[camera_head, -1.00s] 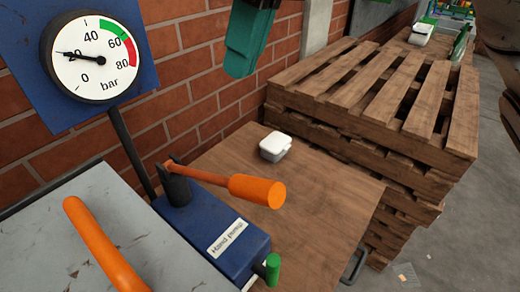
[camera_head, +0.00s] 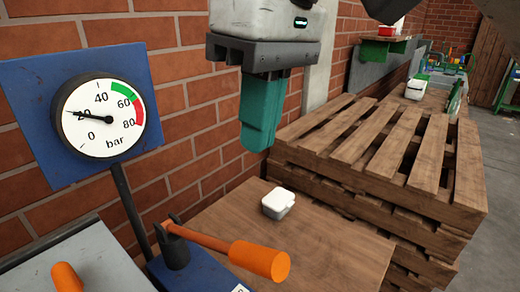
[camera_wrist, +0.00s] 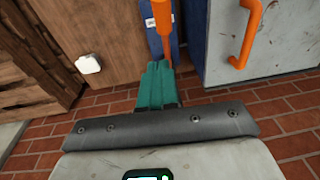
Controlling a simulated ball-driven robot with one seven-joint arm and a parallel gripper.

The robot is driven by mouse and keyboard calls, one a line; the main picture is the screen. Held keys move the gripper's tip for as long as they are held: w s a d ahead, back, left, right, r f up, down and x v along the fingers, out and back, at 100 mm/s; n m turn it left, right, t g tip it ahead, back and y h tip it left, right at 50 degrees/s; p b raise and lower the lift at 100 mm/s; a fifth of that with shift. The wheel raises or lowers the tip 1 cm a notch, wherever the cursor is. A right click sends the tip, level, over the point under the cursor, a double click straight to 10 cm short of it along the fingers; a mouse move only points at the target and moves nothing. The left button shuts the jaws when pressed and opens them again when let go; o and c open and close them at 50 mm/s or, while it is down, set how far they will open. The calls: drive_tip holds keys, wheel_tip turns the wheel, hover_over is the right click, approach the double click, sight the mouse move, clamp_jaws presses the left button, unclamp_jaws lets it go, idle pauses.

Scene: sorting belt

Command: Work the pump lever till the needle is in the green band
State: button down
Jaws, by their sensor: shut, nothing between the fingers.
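The pressure gauge (camera_head: 103,117) is on a blue board on the brick wall, with its needle pointing left near the 20 mark. The green band (camera_head: 125,90) lies around 60, clear of the needle. The orange pump lever (camera_head: 258,260) sticks out to the right from the blue hand pump (camera_head: 178,262). In the wrist view the lever (camera_wrist: 163,20) shows at the top. My gripper (camera_head: 258,145), with teal fingers, is shut and empty, above and behind the lever in the head view. The fingers (camera_wrist: 160,70) show apart from the lever's grip; whether they touch its rod is unclear.
A wooden table (camera_head: 320,250) carries a small white box (camera_head: 278,203). Stacked pallets (camera_head: 400,150) stand to the right. A grey metal cabinet (camera_head: 80,265) with an orange handle (camera_head: 66,277) is at lower left. The brick wall is close behind.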

hover_over(254, 245)
drive_tip(key=f, duration=1)
drive_tip(key=shift+w+d+f+b, duration=0.1)
drive_tip(key=shift+w+f+b, duration=0.1)
drive_tip(key=shift+w+b, duration=0.1)
drive_tip(key=shift+s+d+f, duration=0.1)
drive_tip(key=shift+s+f, duration=0.3)
drive_tip(key=shift+f, duration=0.3)
drive_tip(key=shift+f, duration=0.1)
